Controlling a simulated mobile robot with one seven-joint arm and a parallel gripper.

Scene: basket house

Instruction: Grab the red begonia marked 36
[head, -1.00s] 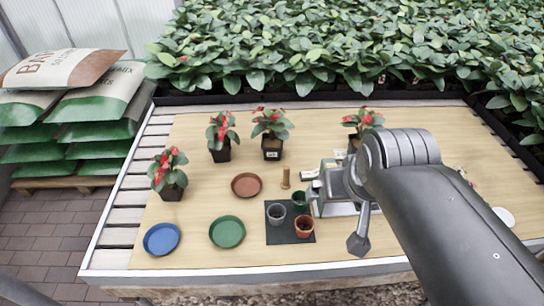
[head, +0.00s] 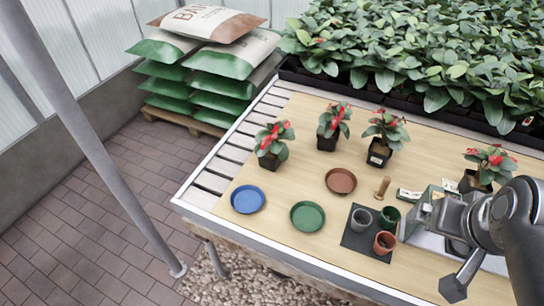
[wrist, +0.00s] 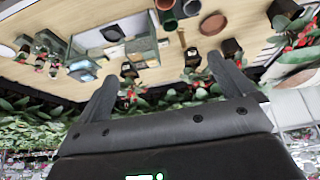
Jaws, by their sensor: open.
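Several red-flowered begonias in black pots stand on the wooden table top. In the head view one is at the left (head: 272,145), one at the back (head: 333,125), one beside it with a white pot label (head: 385,135), and one at the right (head: 488,165), partly behind my arm. I cannot read a 36 on any label. My gripper (wrist: 163,75) shows in the wrist view with its two fingers apart and nothing between them. The wrist view is tilted and shows the table and pots from a distance. The gripper's fingers are not clear in the head view.
Blue (head: 248,199), green (head: 307,216) and brown (head: 341,181) saucers lie on the table. Small pots stand on a dark mat (head: 362,240). A pole (head: 100,150) rises at left; stacked sacks (head: 215,60) stand behind the table. Paved floor is free at left.

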